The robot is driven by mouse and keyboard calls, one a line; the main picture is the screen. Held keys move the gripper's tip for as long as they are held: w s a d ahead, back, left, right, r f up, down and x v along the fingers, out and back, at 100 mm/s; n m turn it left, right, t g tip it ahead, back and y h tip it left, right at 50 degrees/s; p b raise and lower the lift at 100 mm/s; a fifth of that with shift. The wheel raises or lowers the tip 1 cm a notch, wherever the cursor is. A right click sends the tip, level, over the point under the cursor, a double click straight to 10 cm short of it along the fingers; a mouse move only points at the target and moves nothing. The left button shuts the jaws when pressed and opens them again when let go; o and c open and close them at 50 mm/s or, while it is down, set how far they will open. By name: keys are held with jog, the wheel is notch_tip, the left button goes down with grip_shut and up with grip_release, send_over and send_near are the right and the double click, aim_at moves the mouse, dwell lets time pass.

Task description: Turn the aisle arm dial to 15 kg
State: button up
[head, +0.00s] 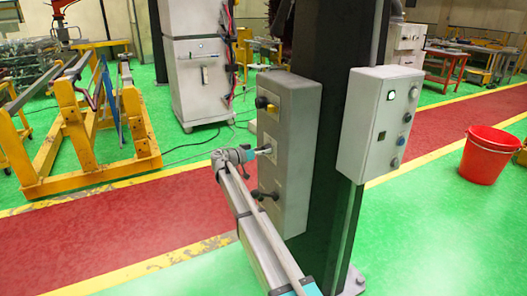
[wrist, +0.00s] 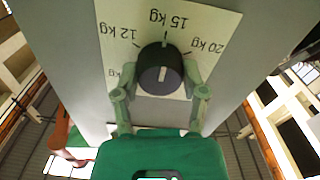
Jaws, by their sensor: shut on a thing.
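The dial (wrist: 160,62) is a round black knob on a white scale plate (wrist: 215,25) in the wrist view. The plate reads 12 kg, 15 kg and 20 kg, with another label partly hidden at the lower left. A pale line on the knob's face lines up roughly with the 15 kg tick. My gripper (wrist: 162,88) has its two green fingers on either side of the knob and is shut on it. In the head view my gripper (head: 264,151) reaches the middle of the grey control box (head: 296,105), and hides most of the dial there.
A second box (head: 364,140) with buttons is on the dark column (head: 345,75). A red bucket (head: 488,155) stands at right; a yellow frame (head: 75,135) at left.

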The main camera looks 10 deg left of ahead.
jog(key=shift+s+d, duration=0.15)
jog(key=o, duration=1.1)
jog(key=shift+o, duration=0.2)
jog(key=v, duration=1.2)
